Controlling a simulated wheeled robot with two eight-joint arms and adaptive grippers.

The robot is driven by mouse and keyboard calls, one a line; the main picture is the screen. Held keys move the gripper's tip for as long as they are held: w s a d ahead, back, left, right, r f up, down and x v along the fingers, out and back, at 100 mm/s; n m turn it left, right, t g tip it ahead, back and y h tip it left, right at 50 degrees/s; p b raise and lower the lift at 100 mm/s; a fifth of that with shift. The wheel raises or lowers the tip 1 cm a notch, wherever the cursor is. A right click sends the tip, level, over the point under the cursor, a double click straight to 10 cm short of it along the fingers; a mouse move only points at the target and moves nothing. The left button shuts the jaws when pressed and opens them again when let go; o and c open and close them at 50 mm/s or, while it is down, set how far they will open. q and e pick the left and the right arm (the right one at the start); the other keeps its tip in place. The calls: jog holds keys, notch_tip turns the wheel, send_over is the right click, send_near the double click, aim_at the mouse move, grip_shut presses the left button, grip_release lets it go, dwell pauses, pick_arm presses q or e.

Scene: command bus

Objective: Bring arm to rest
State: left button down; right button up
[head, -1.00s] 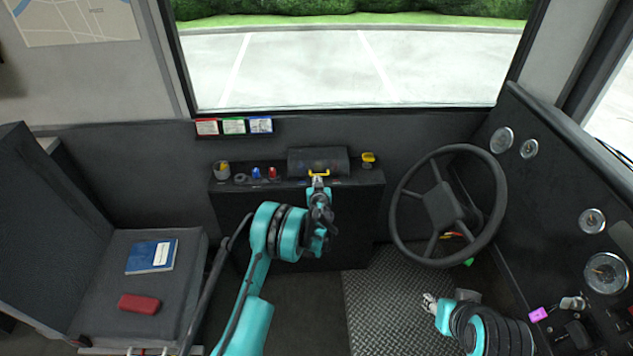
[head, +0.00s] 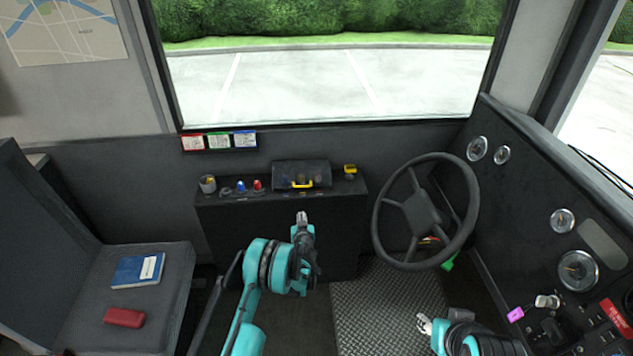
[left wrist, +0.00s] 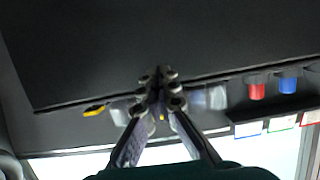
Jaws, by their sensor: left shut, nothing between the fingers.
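My left gripper (head: 301,218) is shut and empty in the head view. It hangs in front of the black console (head: 345,190), below and apart from the yellow handle (head: 302,185) on the console's dark box. It also shows in the left wrist view (left wrist: 160,75), its fingers together against the console's dark front. My right gripper (head: 424,323) is low at the right in the head view, below the steering wheel. It is small there, and I cannot tell whether its fingers are apart.
The steering wheel (head: 424,212) stands between the console and the dashboard (head: 535,200) at the right. A seat at the left holds a blue book (head: 138,271) and a red case (head: 124,317). The metal floor plate (head: 385,300) is clear in the middle.

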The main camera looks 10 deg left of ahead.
pick_arm(q)
jog(key=s+r+g, duration=0.2)
jog(key=s+r, duration=0.1)
jog(key=r, duration=1.3)
jog(key=s+r+g, duration=0.1)
jog(key=s+r, duration=1)
jog(key=r, duration=0.1)
jog(key=s+d+m+g+h, duration=0.1)
jog(key=s+d+g+h, duration=0.1)
jog(key=s, duration=1.5)
jog(key=s+d+m+g+h, duration=0.1)
jog(key=s+d+m+g, duration=0.1)
jog(key=s, duration=1.6)
jog(key=shift+s+d+r+h, duration=0.25)
jog(key=shift+s+d+h, duration=0.1)
jog(key=shift+h, duration=0.05)
